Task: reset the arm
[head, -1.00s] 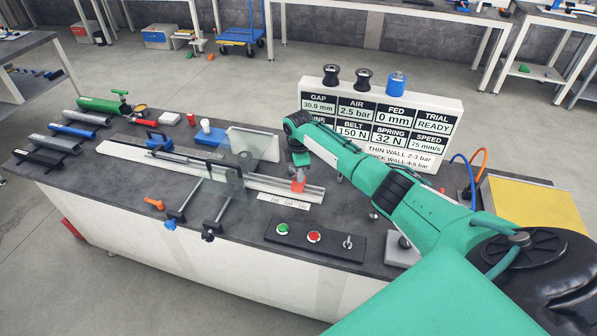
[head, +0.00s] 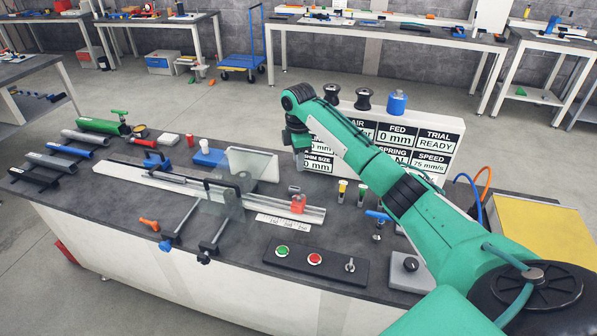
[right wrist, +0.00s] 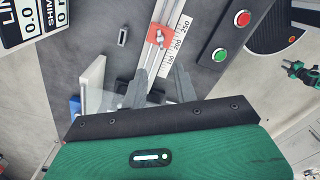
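My right arm reaches in from the lower right of the head view, and its right gripper (head: 300,168) hangs above the bench behind the rail. In the right wrist view the two grey fingers (right wrist: 160,88) are apart with nothing between them. A red block (head: 298,203) sits at the right end of the metal rail (head: 130,174), next to a white scale. The red block also shows in the right wrist view (right wrist: 160,36), beyond the fingers and apart from them. My left gripper is in neither view.
A display board (head: 435,150) stands behind my right arm, partly hidden by it. A clear guard (head: 222,208) covers the middle of the rail. A button panel (head: 315,265) lies at the front. Small yellow and green tools (head: 342,190) stand right of the red block.

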